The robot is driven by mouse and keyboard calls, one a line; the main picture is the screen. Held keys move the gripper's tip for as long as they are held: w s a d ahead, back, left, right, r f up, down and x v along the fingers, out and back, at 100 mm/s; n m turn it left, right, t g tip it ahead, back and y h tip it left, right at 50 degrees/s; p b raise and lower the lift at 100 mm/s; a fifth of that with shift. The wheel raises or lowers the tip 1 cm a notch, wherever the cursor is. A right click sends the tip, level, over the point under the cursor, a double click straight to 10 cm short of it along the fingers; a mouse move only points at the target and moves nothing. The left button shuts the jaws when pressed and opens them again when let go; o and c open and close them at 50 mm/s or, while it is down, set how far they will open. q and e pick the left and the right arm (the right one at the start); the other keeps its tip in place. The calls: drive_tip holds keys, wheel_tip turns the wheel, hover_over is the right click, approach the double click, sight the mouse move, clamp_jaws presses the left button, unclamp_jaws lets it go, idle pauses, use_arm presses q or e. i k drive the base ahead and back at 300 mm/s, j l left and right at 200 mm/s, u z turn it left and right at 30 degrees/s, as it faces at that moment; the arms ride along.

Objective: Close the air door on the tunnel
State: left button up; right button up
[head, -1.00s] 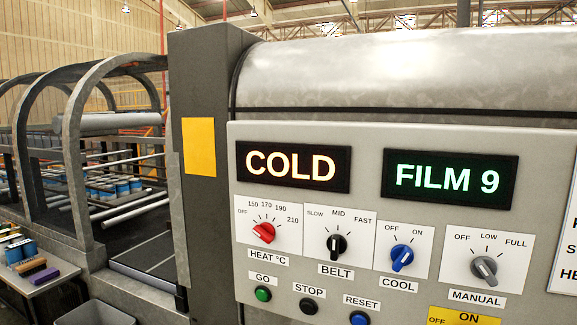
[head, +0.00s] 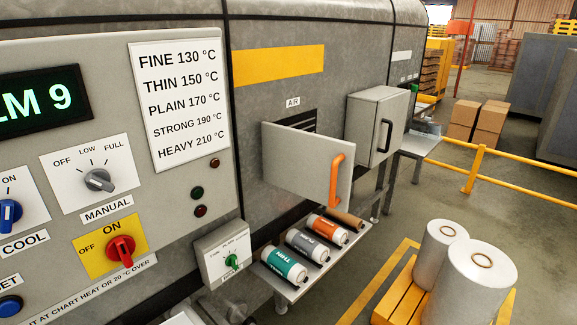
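The air door (head: 292,164) is a grey panel with an orange handle (head: 336,180) on the tunnel (head: 275,30), below a small AIR label (head: 293,102). It stands open, swung out from the wall, and a dark slotted opening shows behind its upper edge. Nothing is touching the door or its handle. Neither of my grippers is clearly in view.
A closed grey box with a dark handle (head: 375,125) is right of the door. Below the door, a shelf (head: 290,289) holds labelled film rolls. Large wrapped rolls (head: 470,285) stand on a yellow pallet at the lower right. A yellow rail (head: 520,162) crosses the right; floor lies between.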

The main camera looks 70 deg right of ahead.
sight(316, 168)
drive_tip(key=z, duration=2.45)
